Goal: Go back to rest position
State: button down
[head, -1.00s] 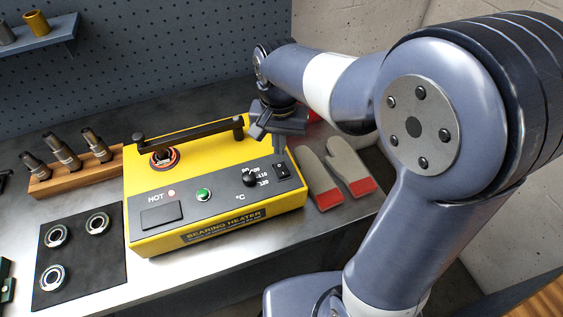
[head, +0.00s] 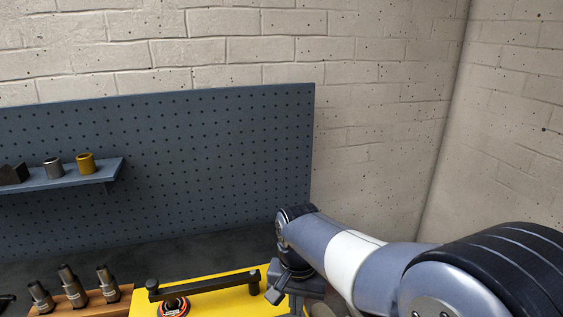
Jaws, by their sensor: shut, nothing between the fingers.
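My gripper (head: 297,286) shows at the lower middle of the head view, at the end of my arm. It is shut and empty, and its fingertips are cut off by the bottom edge of the picture. It is just right of the yellow bearing heater (head: 225,301), of which only the back top part shows. A dark bar (head: 205,284) lies across the heater's top, with a ring (head: 173,307) around or under its left end; I cannot tell which.
A wooden block (head: 75,304) with several metal tools stands left of the heater. A blue pegboard (head: 210,170) rises behind the bench, with a small shelf (head: 75,175) holding cylinders. A pale brick wall (head: 390,110) is behind. The space above the heater is clear.

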jog(key=shift+f+b, duration=2.05)
jog(key=shift+f, duration=0.6)
jog(key=shift+r, duration=0.15)
jog(key=shift+r, duration=0.1)
